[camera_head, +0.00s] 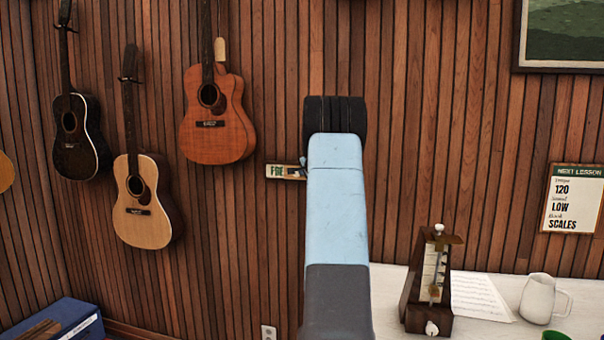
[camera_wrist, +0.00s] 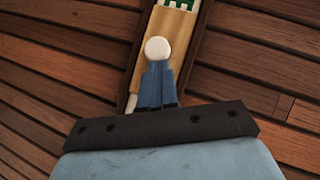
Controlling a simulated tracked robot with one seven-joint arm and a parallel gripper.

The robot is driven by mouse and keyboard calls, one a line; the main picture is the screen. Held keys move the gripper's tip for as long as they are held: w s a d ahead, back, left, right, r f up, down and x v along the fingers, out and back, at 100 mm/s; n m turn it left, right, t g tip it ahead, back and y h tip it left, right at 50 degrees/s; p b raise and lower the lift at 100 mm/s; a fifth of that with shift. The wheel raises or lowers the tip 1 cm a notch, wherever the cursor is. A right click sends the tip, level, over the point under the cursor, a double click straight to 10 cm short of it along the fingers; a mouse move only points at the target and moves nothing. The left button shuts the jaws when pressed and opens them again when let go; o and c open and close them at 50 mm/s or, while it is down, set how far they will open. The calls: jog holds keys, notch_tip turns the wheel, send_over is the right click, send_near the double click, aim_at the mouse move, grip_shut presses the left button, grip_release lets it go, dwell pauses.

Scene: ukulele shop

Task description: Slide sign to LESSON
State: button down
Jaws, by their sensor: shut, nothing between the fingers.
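The sliding sign (camera_head: 285,171) is on the slatted wall. Green letters reading "FRE" show on its left part, and my arm hides the rest. In the wrist view the sign (camera_wrist: 188,22) is a light wood panel in a dark frame, with green and white lettering at the top edge. A round white knob (camera_wrist: 158,48) stands on the panel. My gripper (camera_wrist: 158,68) has blue fingers, shut together and empty. Their tips are right beside the knob. I cannot tell whether they touch it.
Several guitars (camera_head: 215,115) hang on the wall to the left. At the lower right a white table (camera_head: 390,290) bears a metronome (camera_head: 430,280), sheet music (camera_head: 480,297) and a white mug (camera_head: 541,298). A "Next Lesson" board (camera_head: 573,198) hangs at the right.

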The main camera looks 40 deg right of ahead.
jog(key=w+a, duration=0.4)
jog(key=w, duration=0.1)
jog(key=w+a, duration=0.2)
jog(key=shift+w+r, duration=0.1)
jog(key=shift+w, duration=0.25)
send_near(290, 166)
jog(key=s+a, duration=0.4)
jog(key=shift+s+r, duration=0.35)
jog(key=shift+r, duration=0.1)
